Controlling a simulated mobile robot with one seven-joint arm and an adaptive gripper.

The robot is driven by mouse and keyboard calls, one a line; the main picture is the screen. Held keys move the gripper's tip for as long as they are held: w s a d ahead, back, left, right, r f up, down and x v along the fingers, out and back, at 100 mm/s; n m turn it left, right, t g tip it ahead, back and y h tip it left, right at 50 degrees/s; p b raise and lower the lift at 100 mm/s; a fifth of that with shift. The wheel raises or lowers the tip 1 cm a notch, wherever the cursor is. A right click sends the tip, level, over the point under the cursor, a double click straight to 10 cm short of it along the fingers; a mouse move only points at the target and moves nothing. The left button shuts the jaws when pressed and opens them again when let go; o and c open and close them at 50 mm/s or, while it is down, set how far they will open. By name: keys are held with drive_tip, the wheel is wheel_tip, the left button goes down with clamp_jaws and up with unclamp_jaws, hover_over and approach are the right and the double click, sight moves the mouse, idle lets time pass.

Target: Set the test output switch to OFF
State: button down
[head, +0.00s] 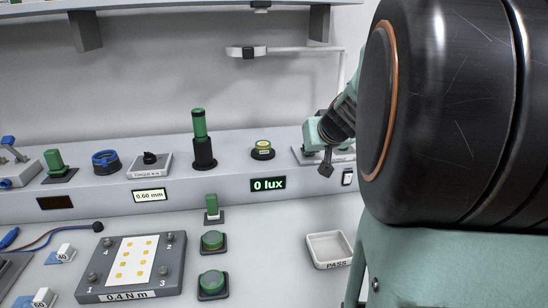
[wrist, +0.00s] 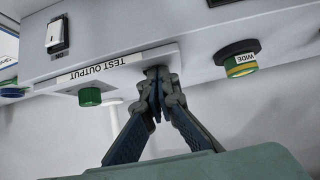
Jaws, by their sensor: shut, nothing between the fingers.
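In the wrist view, a white plate labelled TEST OUTPUT (wrist: 117,64) sits on the grey console, seen upside down. A green knob or button (wrist: 90,97) is on it. My gripper (wrist: 157,118) is shut, its fingertips at the plate's other end. Whatever lies behind the fingertips there is hidden, and I cannot tell if they touch it. A white rocker switch with an ON label (wrist: 57,34) is on the console front nearby. In the head view, my gripper (head: 326,170) is in front of the plate (head: 299,157), and the rocker switch (head: 348,178) shows below right.
A yellow-banded WIDE knob (wrist: 240,60) is beside the plate; it also shows in the head view (head: 262,150). A display reads 0 lux (head: 268,184). A green cylinder (head: 200,125) stands farther left. A PASS tray (head: 329,250) lies on the bench. My arm hides the right side.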

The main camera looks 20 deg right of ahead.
drive_tip(key=shift+s+f+t+b, duration=0.1)
drive_tip(key=shift+f+t+b, duration=0.3)
drive_tip(key=shift+b, duration=1.55)
drive_tip(key=shift+a+r+b, duration=0.1)
drive_tip(key=shift+r+b, duration=0.1)
drive_tip(key=shift+b, duration=0.35)
drive_tip(key=shift+r, duration=0.2)
